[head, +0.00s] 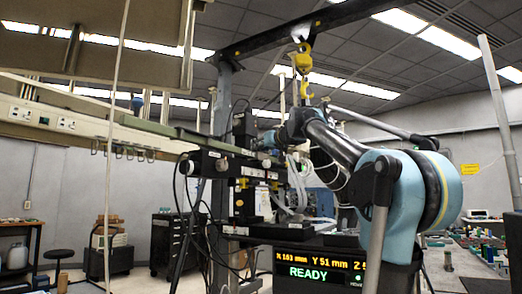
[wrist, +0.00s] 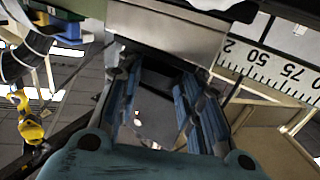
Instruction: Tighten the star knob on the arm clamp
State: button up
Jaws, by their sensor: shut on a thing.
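My gripper (wrist: 157,85) fills the middle of the wrist view, with its two blue-padded fingers reaching up to a metal block (wrist: 165,30). The fingers are shut on a dark part (wrist: 155,100) between them, which I take to be the star knob; its lobes are not clear. In the head view my arm reaches left from the right side, and my gripper (head: 272,140) is at the black rail assembly (head: 222,165). The knob cannot be made out there, being small and partly behind my arm and cables. I cannot tell how tight the clamp is.
A white ruler scale (wrist: 270,65) runs beside the fingers in the wrist view. A yellow crane hook (head: 302,65) hangs above my arm. A display (head: 320,265) reads READY. Loose cables hang around the assembly. A black drawer cabinet (head: 168,240) stands back left.

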dwell(0.4)
jog(key=o, duration=1.1)
jog(key=shift+w, duration=0.1)
jog(key=v, duration=1.2)
